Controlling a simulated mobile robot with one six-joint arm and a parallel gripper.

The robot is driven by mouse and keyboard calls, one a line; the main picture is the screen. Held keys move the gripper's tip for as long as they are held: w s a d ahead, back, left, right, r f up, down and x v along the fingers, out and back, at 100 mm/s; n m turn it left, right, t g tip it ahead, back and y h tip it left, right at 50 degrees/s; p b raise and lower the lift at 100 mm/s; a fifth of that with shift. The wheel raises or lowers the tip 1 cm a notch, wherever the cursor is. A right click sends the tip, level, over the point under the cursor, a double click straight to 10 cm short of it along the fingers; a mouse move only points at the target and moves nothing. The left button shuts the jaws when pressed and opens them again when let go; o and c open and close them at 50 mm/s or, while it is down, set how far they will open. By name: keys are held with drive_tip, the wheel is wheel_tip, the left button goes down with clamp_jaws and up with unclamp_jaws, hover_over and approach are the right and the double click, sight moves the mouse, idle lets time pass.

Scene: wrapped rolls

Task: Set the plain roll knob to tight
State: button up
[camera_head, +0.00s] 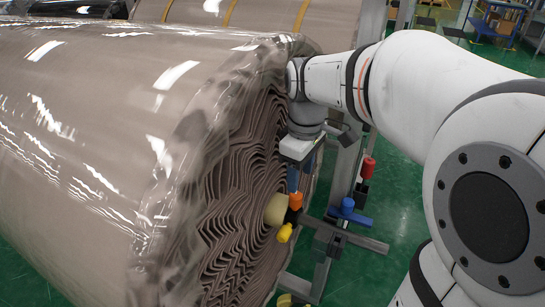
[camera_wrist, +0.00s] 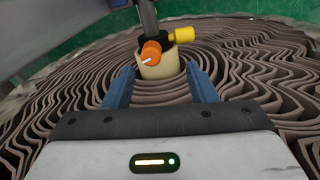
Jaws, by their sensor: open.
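The plain roll (camera_head: 90,150) is a large brown-grey roll in clear glossy film, with its folded end facing my arm. An orange knob (camera_head: 296,200) sits at the cream core (camera_head: 275,209) of that end, with a yellow part (camera_head: 284,233) beside it. In the wrist view the orange knob (camera_wrist: 151,52) bears a short white mark slanting toward the lower left. My gripper (camera_wrist: 159,70) is open and empty, its blue fingers on either side of the core's lower part in that view. In the head view my gripper (camera_head: 300,178) is just above the knob; contact cannot be told.
Behind lies another roll (camera_head: 270,15) with yellow bands. Green floor (camera_head: 375,265) is open to the right.

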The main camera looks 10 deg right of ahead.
sight(296, 194)
drive_tip(key=shift+w+f+n+b, duration=0.65)
drive_tip(key=shift+w+f+n, duration=0.35)
drive_tip(key=shift+w+f, duration=0.1)
wheel_tip(296, 194, down, 7)
drive_tip(key=shift+f+b, duration=0.2)
drive_tip(key=shift+b, duration=0.85)
drive_tip(key=c, duration=0.9)
drive_tip(key=shift+d, duration=0.4)
drive_tip(key=shift+c, duration=0.3)
drive_tip(key=shift+a, duration=0.35)
